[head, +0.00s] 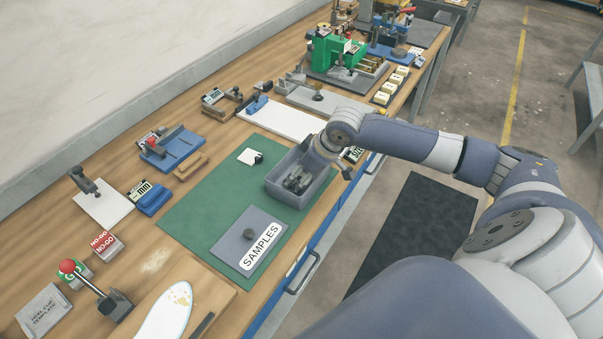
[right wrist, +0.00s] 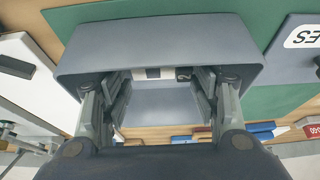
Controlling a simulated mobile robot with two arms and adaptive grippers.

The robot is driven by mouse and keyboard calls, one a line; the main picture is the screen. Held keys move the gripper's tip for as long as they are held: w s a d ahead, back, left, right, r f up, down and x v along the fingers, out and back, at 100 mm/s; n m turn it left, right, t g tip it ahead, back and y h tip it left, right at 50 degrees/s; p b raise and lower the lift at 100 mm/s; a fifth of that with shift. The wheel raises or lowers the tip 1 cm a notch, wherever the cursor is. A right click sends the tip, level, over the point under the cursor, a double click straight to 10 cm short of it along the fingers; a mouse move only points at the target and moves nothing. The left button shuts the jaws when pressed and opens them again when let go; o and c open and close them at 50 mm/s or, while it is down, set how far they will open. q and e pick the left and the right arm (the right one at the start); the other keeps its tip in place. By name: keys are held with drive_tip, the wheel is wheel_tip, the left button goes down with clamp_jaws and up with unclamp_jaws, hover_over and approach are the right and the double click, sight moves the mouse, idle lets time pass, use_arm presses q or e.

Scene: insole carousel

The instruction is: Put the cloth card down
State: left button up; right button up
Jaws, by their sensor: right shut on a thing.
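My right gripper (head: 297,182) reaches down into the grey open bin (head: 324,187) on the green mat. In the right wrist view, the gripper (right wrist: 163,82) has its fingers inside the bin (right wrist: 160,42). It is shut on the cloth card (right wrist: 152,73), which shows as a small pale and dark strip between the fingertips. Most of the card is hidden by the fingers and bin, and I cannot tell whether it touches the bin floor. My left gripper is not in view.
The green mat (head: 200,210) also bears a grey SAMPLES plate (head: 237,225) with a dark knob, and a small white piece with a black part (head: 250,156). Blue fixtures (head: 172,150) stand to the left. A white board (head: 283,119) lies behind. Bare mat lies left of the bin.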

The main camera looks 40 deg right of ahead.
drive_tip(key=o, duration=0.8)
drive_tip(key=b+v, duration=0.1)
drive_tip(key=v, duration=1.1)
